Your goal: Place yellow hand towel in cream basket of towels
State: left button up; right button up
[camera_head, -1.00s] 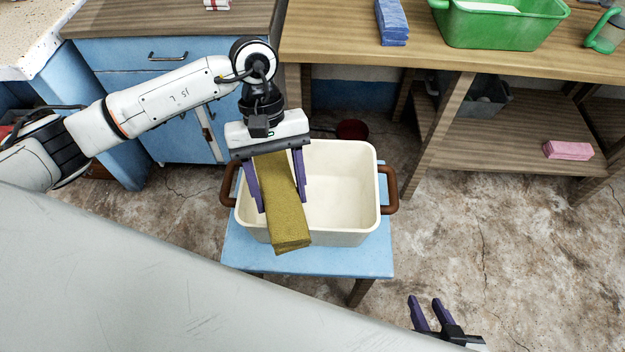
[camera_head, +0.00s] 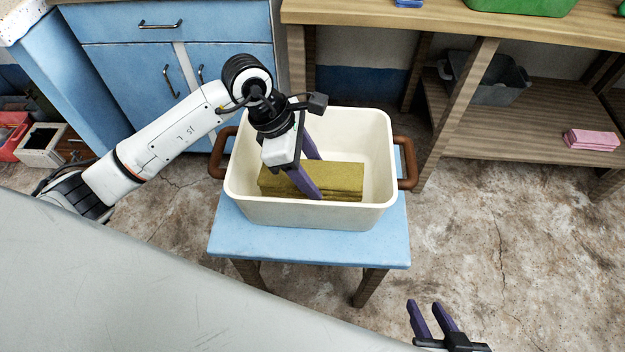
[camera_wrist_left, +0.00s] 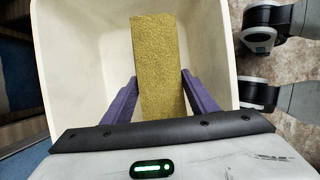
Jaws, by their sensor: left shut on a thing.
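The yellow hand towel (camera_head: 338,180) is a folded olive-yellow block, lying lengthwise across the inside of the cream basket (camera_head: 310,214). The basket has brown side handles and stands on a blue stool. My left gripper (camera_head: 315,178) reaches down into the basket from the left, its purple fingers on either side of the towel and shut on it. In the left wrist view the towel (camera_wrist_left: 156,62) lies between the fingers, inside the basket walls. Whether the towel touches the basket floor is hard to tell. My right gripper (camera_head: 433,318) is open and empty at the lower right.
The blue stool (camera_head: 300,240) carries the basket. A wooden shelf table (camera_head: 480,28) stands behind, with a grey bin (camera_head: 492,80) and a pink towel (camera_head: 590,140) on its lower shelf. Blue cabinets (camera_head: 140,80) stand at the back left. The stone floor at right is clear.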

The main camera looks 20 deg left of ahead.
pick_arm(q)
jog(key=shift+f, duration=0.6)
notch_tip(320, 180, down, 3)
jog(key=shift+f+b, duration=0.1)
jog(key=shift+b, duration=0.3)
jog(key=shift+f, duration=0.15)
jog(key=o, duration=1.2)
